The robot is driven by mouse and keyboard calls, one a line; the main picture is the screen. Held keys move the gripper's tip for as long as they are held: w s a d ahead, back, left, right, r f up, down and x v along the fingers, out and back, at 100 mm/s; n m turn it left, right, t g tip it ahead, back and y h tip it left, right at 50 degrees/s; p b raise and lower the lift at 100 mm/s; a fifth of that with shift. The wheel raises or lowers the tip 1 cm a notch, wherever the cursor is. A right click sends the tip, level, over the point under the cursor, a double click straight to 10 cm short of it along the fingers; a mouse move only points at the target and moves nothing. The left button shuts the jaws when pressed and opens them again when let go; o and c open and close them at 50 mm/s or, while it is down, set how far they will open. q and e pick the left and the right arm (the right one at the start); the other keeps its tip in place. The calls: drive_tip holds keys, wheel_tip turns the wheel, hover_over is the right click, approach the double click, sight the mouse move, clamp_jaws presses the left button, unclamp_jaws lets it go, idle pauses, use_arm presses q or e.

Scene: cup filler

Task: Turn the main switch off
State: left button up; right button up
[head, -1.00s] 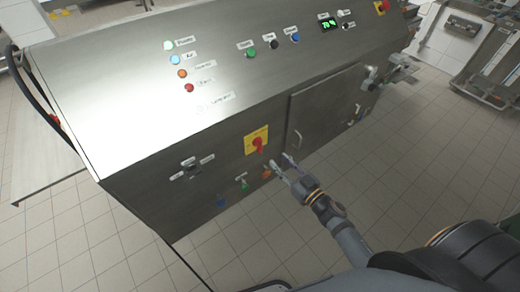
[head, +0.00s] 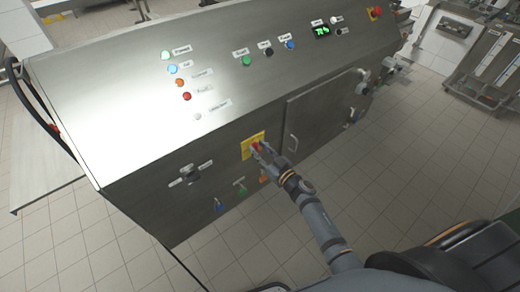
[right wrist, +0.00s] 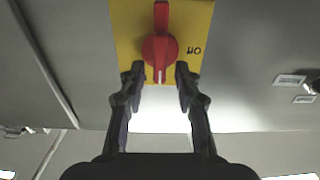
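The main switch is a red rotary knob on a yellow plate (head: 252,144) on the front of the steel cabinet. In the right wrist view the red knob (right wrist: 160,52) has its handle in line with the gripper, and the yellow plate (right wrist: 196,20) shows an "ON" mark, upside down, beside it. My right gripper (head: 262,153) is at the switch. In the right wrist view its two fingers (right wrist: 159,75) are apart, one on each side of the knob's near end, with gaps visible. My left gripper is not in view.
The cabinet's sloped panel (head: 120,90) carries several lamps and buttons above the switch. A black selector (head: 190,173) sits left of it, and coloured connectors (head: 219,206) sit below. A door with a handle (head: 293,143) is to the right. The tiled floor in front is clear.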

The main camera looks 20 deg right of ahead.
clamp_jaws()
drive_tip(key=shift+n, duration=0.3)
drive_tip(key=n, duration=0.2)
drive_tip(key=shift+s+a+n+p, duration=0.1)
drive_tip(key=shift+a+n+p, duration=0.15)
drive_tip(key=shift+n+p, duration=0.05)
drive_tip(key=n+b, duration=0.1)
drive_tip(key=n, duration=0.4)
drive_tip(key=a+f+n+b, duration=0.1)
drive_tip(key=n, duration=0.3)
drive_tip(key=f+n+b, duration=0.1)
drive_tip(key=n, duration=0.4)
drive_tip(key=shift+s+a+n, duration=0.15)
drive_tip(key=shift+s+n, duration=0.1)
drive_tip(key=shift+n, duration=0.05)
drive_tip(key=shift+f, duration=0.1)
